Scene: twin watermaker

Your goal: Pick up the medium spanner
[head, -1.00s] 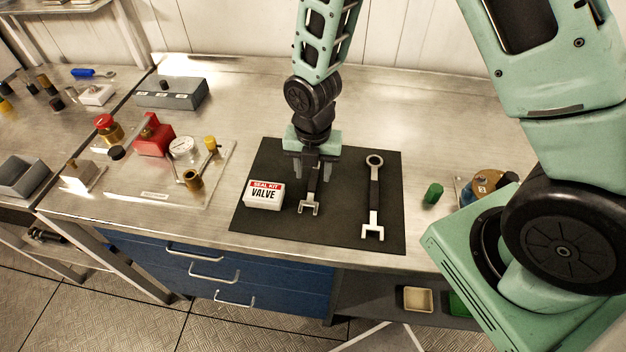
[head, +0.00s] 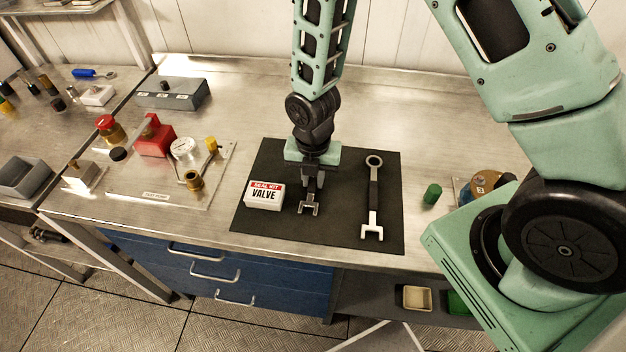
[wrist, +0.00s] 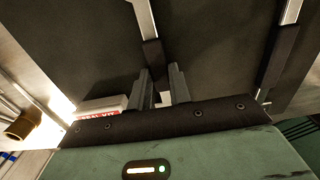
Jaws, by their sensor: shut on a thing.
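The medium spanner (head: 309,205) lies on the black mat (head: 340,222), with its silver open jaw toward the front edge. My gripper (head: 313,184) points down over it, with its fingers shut on the spanner's dark handle. My gripper's palm hides the far part of the spanner in the head view. In the wrist view, my two fingers (wrist: 163,90) stand on either side of the dark handle (wrist: 153,56), and a silver end runs away from it. Whether the spanner is clear of the mat cannot be told.
A larger spanner (head: 373,195) lies on the mat to the right. A white seal kit box (head: 263,195) stands close on the left. A green cylinder (head: 432,193) is right of the mat. A valve panel (head: 150,185) lies farther left. The bench behind the mat is clear.

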